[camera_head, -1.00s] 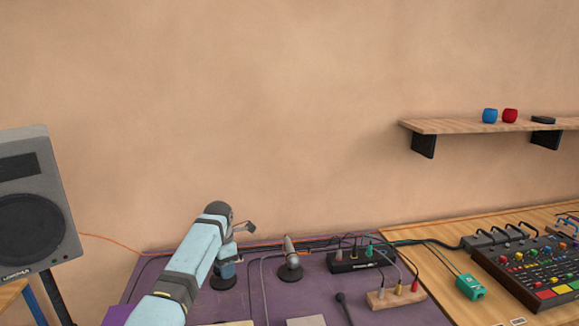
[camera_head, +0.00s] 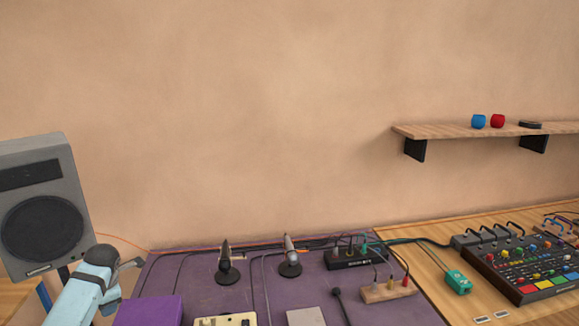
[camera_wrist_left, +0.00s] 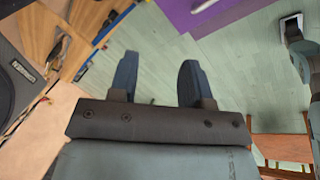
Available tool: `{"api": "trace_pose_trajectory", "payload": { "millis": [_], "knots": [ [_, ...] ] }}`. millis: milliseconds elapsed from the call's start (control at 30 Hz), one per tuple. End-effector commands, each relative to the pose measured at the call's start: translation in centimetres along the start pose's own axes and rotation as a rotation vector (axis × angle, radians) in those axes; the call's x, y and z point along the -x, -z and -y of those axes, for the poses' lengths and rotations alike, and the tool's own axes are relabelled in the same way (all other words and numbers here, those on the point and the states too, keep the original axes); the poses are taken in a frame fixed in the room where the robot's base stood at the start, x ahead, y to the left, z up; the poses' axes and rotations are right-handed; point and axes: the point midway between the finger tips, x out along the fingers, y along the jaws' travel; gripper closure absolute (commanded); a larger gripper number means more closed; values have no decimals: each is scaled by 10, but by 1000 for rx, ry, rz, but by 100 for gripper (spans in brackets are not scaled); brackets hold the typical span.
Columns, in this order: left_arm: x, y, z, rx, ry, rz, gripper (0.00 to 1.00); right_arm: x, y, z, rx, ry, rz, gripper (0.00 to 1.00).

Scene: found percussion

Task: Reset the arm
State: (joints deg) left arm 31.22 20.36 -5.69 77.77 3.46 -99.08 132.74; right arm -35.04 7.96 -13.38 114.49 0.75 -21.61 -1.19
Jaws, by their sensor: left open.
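My left arm is pale blue with dark bands. In the left wrist view the gripper (camera_wrist_left: 158,75) is open. Its two dark blue fingers stand apart with nothing between them. The pale green floor shows beyond them.
A grey speaker (camera_head: 42,205) stands at left. The purple table (camera_head: 190,290) holds two small microphones on round stands (camera_head: 228,265) (camera_head: 290,260), a purple box (camera_head: 148,312), a black box (camera_head: 348,258) and cables. A mixer (camera_head: 525,268) sits at right, below a wall shelf (camera_head: 450,131).

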Motion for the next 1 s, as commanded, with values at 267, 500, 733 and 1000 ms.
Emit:
{"api": "trace_pose_trajectory", "payload": {
  "millis": [267,500,733,1000],
  "knots": [
    [6,-32,-34,-478,-253,133,56,0,-8,3,-2,3,14,47],
    [30,-65,-72,-1039,-648,116,56,-1,-8,-1,0,-3,11,47],
    [73,-92,-102,-1552,-1101,-149,56,0,-6,-3,1,-7,6,47],
    [116,-106,-116,-1859,-1434,-587,56,0,-5,-3,1,-9,3,47]
  ]
}}
